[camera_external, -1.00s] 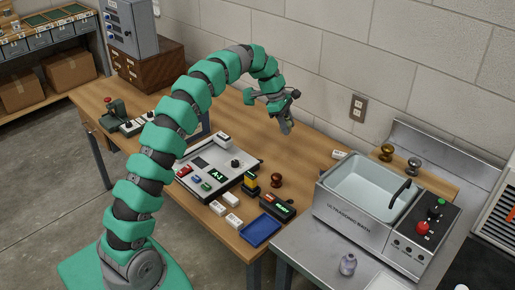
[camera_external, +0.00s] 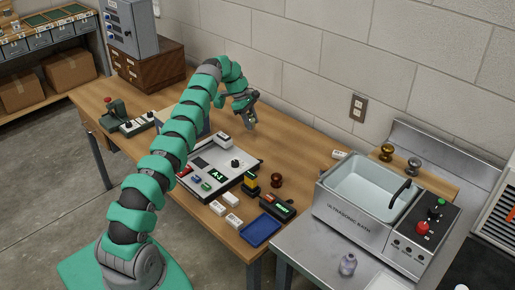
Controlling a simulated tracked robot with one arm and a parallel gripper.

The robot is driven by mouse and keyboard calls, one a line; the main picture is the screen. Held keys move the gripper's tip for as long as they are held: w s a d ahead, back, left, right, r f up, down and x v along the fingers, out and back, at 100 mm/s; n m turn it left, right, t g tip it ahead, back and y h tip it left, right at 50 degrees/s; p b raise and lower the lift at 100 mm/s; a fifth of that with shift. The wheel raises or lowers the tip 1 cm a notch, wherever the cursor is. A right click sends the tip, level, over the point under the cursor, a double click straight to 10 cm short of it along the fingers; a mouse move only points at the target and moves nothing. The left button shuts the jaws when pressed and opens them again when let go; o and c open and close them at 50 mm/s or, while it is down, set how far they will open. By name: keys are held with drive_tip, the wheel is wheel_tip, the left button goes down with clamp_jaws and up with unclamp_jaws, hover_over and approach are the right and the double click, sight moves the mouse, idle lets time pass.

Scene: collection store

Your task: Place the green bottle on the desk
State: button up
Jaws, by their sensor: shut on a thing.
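My gripper (camera_external: 250,122) hangs above the back part of the wooden desk (camera_external: 285,145), near the wall and behind the grey control console. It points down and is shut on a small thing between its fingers. The held thing is too small and too much covered by the fingers to make out its shape or colour. I cannot make out a green bottle standing anywhere in view. The desk's back area to the right of my gripper is bare.
A control console (camera_external: 215,168), a blue tray (camera_external: 260,231) and several small blocks crowd the desk's front. A brown knob (camera_external: 276,180) stands right of them.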

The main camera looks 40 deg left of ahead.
sight(253, 147)
drive_tip(key=shift+a, duration=0.3)
drive_tip(key=shift+f, duration=0.1)
drive_tip(key=shift+s+f, duration=0.1)
wheel_tip(253, 147, down, 10)
drive_tip(key=shift+r+b, duration=0.1)
drive_tip(key=shift+b, duration=0.6)
drive_tip(key=o, duration=1.1)
